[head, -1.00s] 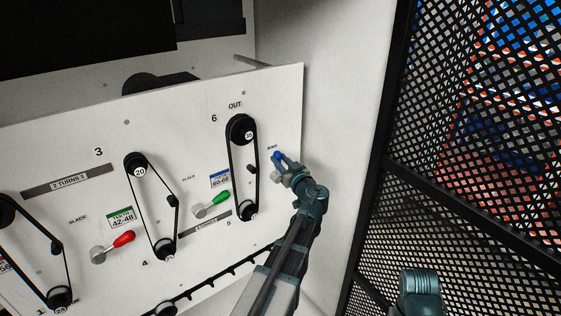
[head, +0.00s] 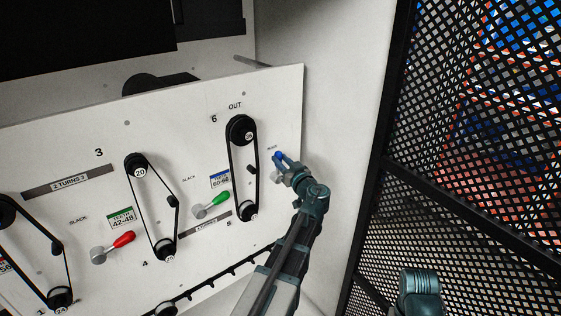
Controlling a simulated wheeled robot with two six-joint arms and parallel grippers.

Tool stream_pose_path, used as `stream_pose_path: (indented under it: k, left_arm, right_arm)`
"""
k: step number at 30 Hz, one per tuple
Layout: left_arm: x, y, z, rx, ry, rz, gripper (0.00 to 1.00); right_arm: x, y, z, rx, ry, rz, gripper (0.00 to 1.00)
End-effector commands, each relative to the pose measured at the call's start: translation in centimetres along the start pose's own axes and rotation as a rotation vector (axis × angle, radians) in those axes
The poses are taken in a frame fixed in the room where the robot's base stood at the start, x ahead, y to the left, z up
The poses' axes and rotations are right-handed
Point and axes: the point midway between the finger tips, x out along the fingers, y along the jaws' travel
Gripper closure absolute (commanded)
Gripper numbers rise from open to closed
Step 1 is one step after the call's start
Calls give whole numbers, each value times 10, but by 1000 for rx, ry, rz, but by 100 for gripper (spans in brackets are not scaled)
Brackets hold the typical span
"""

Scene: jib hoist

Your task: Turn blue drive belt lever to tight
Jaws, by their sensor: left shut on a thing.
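The blue drive belt lever (head: 278,155) is at the right edge of the white panel, to the right of the tall belt below the word OUT. Its blue knob shows at the tip of my left gripper (head: 283,164). The gripper is shut on the lever, and its fingers and wrist hide most of the lever's pivot. Small lettering sits just above the knob, too small to read surely. Of my right arm, a rounded teal part (head: 419,290) shows at the bottom right; its gripper is not in view.
A green lever (head: 218,200) and a red lever (head: 121,241) sit farther left on the panel (head: 75,150), beside several pulleys with black belts. A black mesh fence (head: 470,140) stands on the right. A pale wall (head: 335,90) lies between panel and fence.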

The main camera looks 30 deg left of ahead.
Motion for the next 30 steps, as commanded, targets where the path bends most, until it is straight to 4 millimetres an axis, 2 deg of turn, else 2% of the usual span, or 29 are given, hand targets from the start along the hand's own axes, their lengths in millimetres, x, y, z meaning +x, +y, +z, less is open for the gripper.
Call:
stream_pose_path:
  k: [16, 30]
  left_arm:
    - [8, 41, 8, 448, -91, 2, 100]
    - [14, 70, 33, 877, -178, 2, 100]
  right_arm:
    - [-9, 1, 0, 0, 0, 0, 29]
    - [3, 0, 0, 0, 0, 0, 29]
